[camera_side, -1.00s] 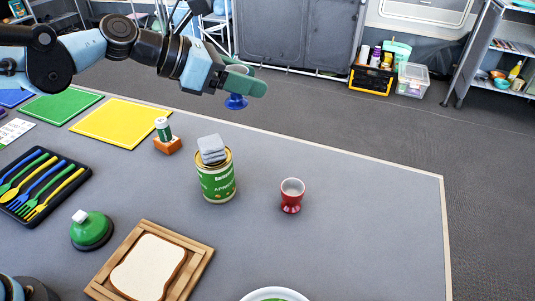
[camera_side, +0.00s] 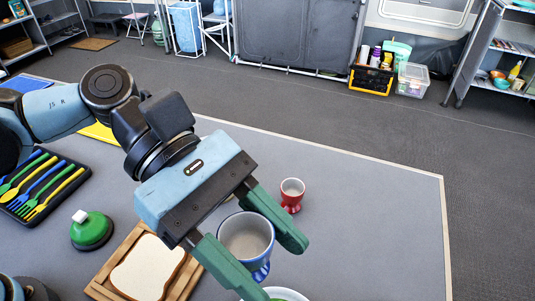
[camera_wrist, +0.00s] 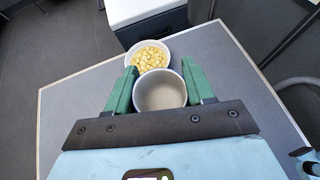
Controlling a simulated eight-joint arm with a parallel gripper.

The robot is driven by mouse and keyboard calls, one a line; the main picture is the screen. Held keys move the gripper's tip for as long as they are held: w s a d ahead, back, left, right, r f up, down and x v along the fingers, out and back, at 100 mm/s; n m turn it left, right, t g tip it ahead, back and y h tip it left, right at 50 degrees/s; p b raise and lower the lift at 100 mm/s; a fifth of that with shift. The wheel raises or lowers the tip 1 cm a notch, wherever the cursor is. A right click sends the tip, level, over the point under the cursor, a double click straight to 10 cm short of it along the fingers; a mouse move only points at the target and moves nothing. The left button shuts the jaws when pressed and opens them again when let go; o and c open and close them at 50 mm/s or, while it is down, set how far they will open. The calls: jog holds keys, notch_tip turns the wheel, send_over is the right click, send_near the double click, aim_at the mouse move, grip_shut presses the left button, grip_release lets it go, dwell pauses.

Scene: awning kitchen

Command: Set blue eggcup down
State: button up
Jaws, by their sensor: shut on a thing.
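The blue eggcup (camera_side: 246,236) is held between the two green fingers of my gripper (camera_side: 276,268) in the side view, with its grey inside facing up and its blue foot showing below. In the wrist view my gripper (camera_wrist: 159,70) has one finger on each side of the eggcup (camera_wrist: 160,93), and I look down into its empty bowl. The eggcup looks about upright. I cannot tell whether its foot touches the table (camera_side: 365,220).
A red eggcup (camera_side: 292,192) stands just beyond my gripper. A white bowl (camera_side: 288,294) shows at the bottom edge; the wrist view has a bowl of yellow pieces (camera_wrist: 148,57) past the fingertips. A bread board (camera_side: 112,280) and green-domed object (camera_side: 91,230) lie left. The table's right side is clear.

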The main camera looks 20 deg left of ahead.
notch_tip(320, 180, down, 9)
jog(key=w+f, duration=0.2)
jog(key=w, duration=0.1)
jog(key=w+a+f, duration=0.1)
jog(key=w+f, duration=0.1)
jog(key=w, duration=0.2)
jog(key=w+a+f, duration=0.1)
jog(key=w+f, duration=0.2)
jog(key=w, duration=0.1)
jog(key=shift+w+f, duration=0.1)
jog(key=shift+w, duration=0.1)
jog(key=shift+f, duration=2.05)
jog(key=o, duration=1)
jog(key=shift+f, duration=0.1)
jog(key=shift+o, duration=0.2)
